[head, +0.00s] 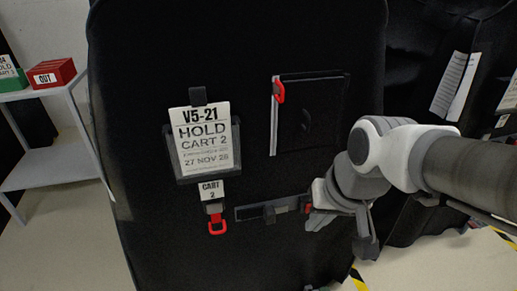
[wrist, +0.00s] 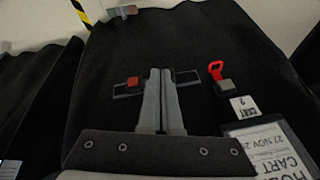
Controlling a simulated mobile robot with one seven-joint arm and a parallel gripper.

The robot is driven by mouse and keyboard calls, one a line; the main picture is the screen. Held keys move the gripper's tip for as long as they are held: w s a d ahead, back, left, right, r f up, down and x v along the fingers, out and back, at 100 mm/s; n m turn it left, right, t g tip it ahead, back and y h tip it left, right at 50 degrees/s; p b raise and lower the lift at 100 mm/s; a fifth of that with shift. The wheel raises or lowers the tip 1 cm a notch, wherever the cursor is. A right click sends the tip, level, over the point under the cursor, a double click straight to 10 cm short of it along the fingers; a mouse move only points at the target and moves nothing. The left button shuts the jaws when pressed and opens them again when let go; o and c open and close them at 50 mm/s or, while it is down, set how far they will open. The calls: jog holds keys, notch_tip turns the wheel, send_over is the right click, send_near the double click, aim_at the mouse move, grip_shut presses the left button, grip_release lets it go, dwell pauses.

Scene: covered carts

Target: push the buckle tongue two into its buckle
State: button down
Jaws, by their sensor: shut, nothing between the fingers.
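In the wrist view, turned about upside down, my gripper (wrist: 161,73) is shut and empty. The fingers hide the space between these pieces. I cannot tell whether tongue and buckle touch.
A red pull ring (head: 217,226) hangs under the CART 2 tag (head: 211,190), left of the strap. A hold sign (head: 205,140) and a black pocket (head: 318,115) with a red clip are above. A grey shelf (head: 60,170) stands left.

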jog(key=w+a+f+g+p, duration=0.2)
jog(key=w+a+f, duration=0.1)
jog(key=a+f, duration=0.2)
jog(key=n+t+h+p, duration=0.2)
jog(key=t+h+p, duration=0.2)
jog(key=h+p, duration=0.15)
send_near(269, 215)
jog(key=a, duration=0.4)
jog(key=shift+h, duration=0.35)
jog(key=b+x, duration=0.6)
jog(key=x, duration=0.4)
jog(key=shift+s+d+f, duration=0.1)
jog(key=shift+s+f, duration=0.05)
jog(key=shift+s, duration=0.05)
